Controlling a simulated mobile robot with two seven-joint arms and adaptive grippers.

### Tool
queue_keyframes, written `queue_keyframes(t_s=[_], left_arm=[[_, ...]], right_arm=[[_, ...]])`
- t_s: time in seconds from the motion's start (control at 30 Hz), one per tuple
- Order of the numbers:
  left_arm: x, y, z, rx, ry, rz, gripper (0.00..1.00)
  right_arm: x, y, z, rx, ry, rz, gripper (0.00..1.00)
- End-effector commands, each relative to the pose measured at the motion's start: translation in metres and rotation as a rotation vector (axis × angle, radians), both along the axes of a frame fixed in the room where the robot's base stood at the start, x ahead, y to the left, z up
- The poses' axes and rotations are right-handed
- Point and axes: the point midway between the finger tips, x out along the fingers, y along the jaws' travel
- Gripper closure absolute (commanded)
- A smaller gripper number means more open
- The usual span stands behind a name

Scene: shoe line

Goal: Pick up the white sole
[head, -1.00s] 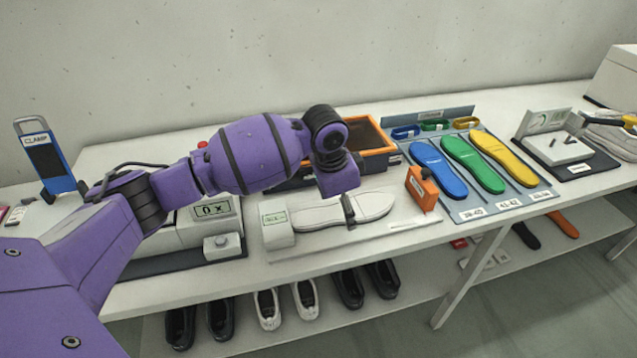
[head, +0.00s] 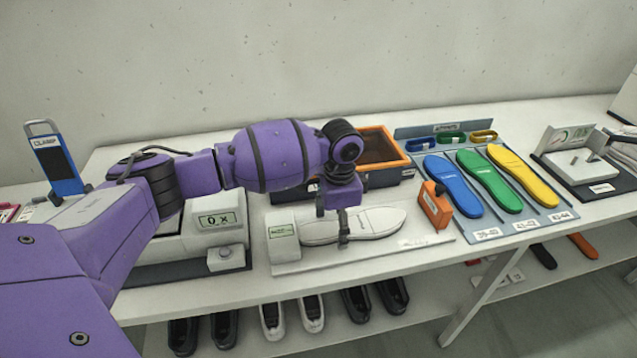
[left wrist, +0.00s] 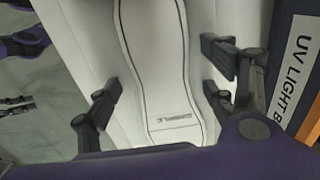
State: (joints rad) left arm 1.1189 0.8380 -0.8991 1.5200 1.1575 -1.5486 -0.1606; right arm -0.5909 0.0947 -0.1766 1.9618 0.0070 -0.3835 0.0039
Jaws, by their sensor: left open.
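The white sole (head: 376,222) lies flat on a white board on the table, beside a small white block with a green display. In the left wrist view the sole (left wrist: 155,70) runs lengthwise between my fingers, with a dark line along its edge and a small printed mark near the near end. My left gripper (head: 343,236) is just above the sole in the head view. Its fingers (left wrist: 160,90) stand apart on either side of the sole, open and with nothing gripped. Whether they touch the sole cannot be told.
An orange block (head: 436,204) stands at the board's right end. Blue (head: 451,185), green (head: 488,180) and yellow (head: 522,175) insoles lie on a mat further right. An orange-rimmed box (head: 402,163) is behind the gripper. Shoes sit on the lower shelf.

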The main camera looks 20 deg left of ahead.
Motion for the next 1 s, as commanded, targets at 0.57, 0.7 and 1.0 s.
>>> queue_keyframes(t_s=[0.57, 0.7, 1.0], left_arm=[[0.001, -0.001, 0.003, -0.001, -0.004, 0.0, 0.81], [0.001, -0.001, 0.003, -0.001, -0.004, 0.0, 0.81], [0.003, 0.0, 0.035, -0.002, -0.01, 0.0, 0.81]], right_arm=[[0.0, 0.004, -0.001, 0.01, 0.0, -0.011, 1.0], [-0.002, 0.004, -0.003, 0.011, 0.006, -0.014, 1.0], [-0.001, 0.003, 0.0, 0.009, 0.001, -0.011, 1.0]])
